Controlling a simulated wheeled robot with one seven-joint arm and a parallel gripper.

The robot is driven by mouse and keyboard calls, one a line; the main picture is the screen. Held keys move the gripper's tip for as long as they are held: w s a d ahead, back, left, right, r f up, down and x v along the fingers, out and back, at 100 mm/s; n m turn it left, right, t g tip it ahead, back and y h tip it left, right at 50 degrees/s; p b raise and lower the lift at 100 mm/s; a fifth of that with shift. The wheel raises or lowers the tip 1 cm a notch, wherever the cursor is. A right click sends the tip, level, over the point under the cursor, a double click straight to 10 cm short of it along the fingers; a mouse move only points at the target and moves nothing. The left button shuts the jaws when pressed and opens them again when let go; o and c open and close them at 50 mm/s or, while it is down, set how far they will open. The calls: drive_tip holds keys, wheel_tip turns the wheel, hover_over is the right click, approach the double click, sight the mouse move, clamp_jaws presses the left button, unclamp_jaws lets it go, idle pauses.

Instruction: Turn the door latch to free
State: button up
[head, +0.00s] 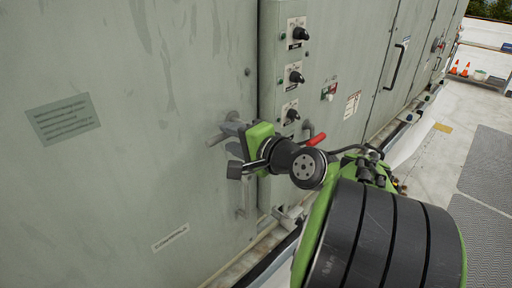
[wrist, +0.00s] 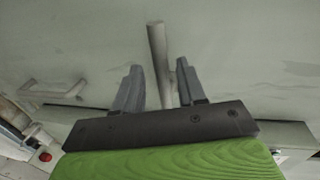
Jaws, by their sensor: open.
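The door latch is a grey bar (wrist: 158,55) on the pale grey-green door (wrist: 240,50). In the wrist view it runs down between the two fingers of my gripper (wrist: 157,82), its upper end reaching past the fingertips. The fingers stand apart on either side, with a gap at the left; the right finger is very near the bar, and I cannot tell whether it touches. In the head view the latch's grey end (head: 217,138) shows to the left of my gripper (head: 230,130), which hides the rest of it.
A pull handle (wrist: 50,91) is on the door at the left of the wrist view. In the head view, a panel with several black knobs (head: 296,77) is just right of my gripper. A dark handle (head: 395,67) is farther along.

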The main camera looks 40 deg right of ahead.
drive_tip(key=s+r+b, duration=0.1)
drive_tip(key=s+r, duration=0.1)
drive_tip(key=s, duration=1)
drive_tip(key=shift+s+r+b, duration=0.15)
drive_tip(key=shift+s+b, duration=0.15)
drive_tip(key=shift+s, duration=0.05)
drive_tip(key=shift+d, duration=0.1)
drive_tip(key=w+a+f+n+g+y+b, duration=0.3)
drive_tip(key=a+f+n+g, duration=0.3)
drive_tip(key=a+f+n, duration=0.45)
drive_tip(key=s+a+f+n+g+h, duration=0.1)
drive_tip(key=s+a+f+n+g, duration=0.1)
drive_tip(key=f, duration=0.3)
drive_tip(key=s+a+f+n+g+h+b, duration=0.1)
drive_tip(key=s+a+f+n+g+h, duration=0.1)
drive_tip(key=s+a+f+n, duration=0.2)
drive_tip(key=shift+s+f+n, duration=0.35)
drive_tip(key=shift+s+f, duration=0.15)
drive_tip(key=shift+s, duration=0.2)
